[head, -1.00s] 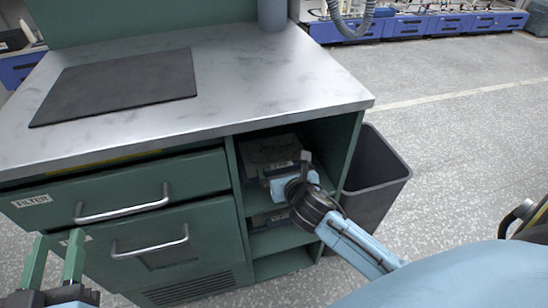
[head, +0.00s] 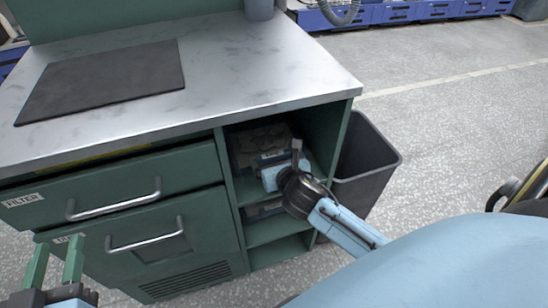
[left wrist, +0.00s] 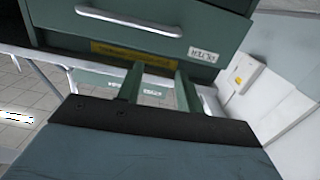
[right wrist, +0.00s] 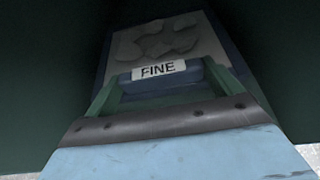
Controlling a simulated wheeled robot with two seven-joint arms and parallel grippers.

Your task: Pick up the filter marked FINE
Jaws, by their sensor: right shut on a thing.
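The filter marked FINE (right wrist: 158,69) has a blue frame, a pale crumpled top and a white label on its front. In the head view this filter (head: 262,138) is in the upper compartment of the open shelf, partly hidden by my right arm. My right gripper (right wrist: 158,88) reaches into the compartment, its green fingers shut on the filter's front part. In the head view my right gripper (head: 266,170) is partly hidden. My left gripper (head: 57,262) is open and empty in front of the drawers; its two spread fingers also show in the left wrist view (left wrist: 160,88).
Another blue-edged item (head: 262,210) lies in the compartment below. A dark mat (head: 105,80) lies on the metal worktop. A grey bin (head: 365,165) stands right of the cabinet.

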